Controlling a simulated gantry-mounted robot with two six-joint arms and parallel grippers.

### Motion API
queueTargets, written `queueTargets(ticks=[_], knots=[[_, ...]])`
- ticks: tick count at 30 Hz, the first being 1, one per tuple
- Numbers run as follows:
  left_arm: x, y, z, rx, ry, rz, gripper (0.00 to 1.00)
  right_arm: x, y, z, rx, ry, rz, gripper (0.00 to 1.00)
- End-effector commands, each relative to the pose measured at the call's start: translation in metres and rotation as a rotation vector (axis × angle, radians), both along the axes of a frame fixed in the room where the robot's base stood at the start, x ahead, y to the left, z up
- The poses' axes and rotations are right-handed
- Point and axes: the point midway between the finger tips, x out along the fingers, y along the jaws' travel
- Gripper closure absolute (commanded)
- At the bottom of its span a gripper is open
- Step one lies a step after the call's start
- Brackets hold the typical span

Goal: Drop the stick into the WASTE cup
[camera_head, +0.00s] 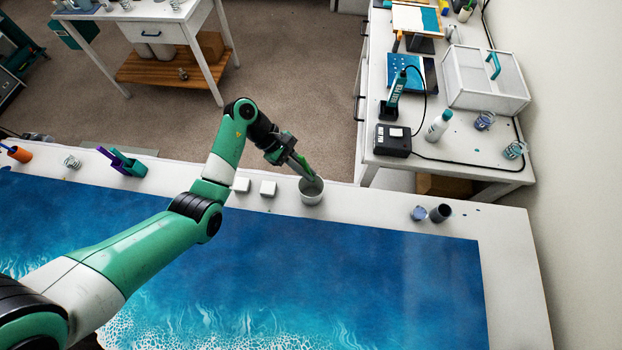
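A light grey cup (311,197) stands upright on the white bench edge, right of two small white blocks. No WASTE label is readable on it. My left gripper (302,167) reaches down from the left, with its tips over the cup's opening. A narrow green piece shows by the fingers and slants toward the cup's inside. I cannot tell whether it is the stick or part of the gripper, nor whether the fingers are shut. The stick is not clearly seen elsewhere. My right gripper is not in view.
Two white blocks (255,186) sit left of the cup. A small glass cup (418,213) and a dark cup (440,213) stand to its right. A blue resin panel (400,275) covers the bench front. A side table (450,166) holds bottles and a white box.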

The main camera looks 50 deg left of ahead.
Motion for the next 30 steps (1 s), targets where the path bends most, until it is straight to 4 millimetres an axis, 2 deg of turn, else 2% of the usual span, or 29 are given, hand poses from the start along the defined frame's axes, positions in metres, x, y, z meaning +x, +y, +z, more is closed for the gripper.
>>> queueTargets(ticks=[1,5,17,24,27,30], knots=[[0.0,0.0,0.0,0.0,0.0,0.0,0.82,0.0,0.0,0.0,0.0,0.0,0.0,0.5],[0.0,0.0,0.0,0.0,0.0,0.0,0.59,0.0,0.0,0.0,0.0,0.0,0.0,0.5],[-0.001,0.005,0.006,0.001,-0.002,0.002,0.58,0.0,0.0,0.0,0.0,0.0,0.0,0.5],[-0.016,0.038,0.044,0.003,-0.004,0.005,0.58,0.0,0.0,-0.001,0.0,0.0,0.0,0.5],[-0.023,0.052,0.072,0.0,0.001,0.006,0.58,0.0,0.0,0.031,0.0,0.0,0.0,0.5],[-0.028,0.062,0.082,-0.001,0.002,0.004,0.58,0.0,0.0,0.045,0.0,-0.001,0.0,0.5]])
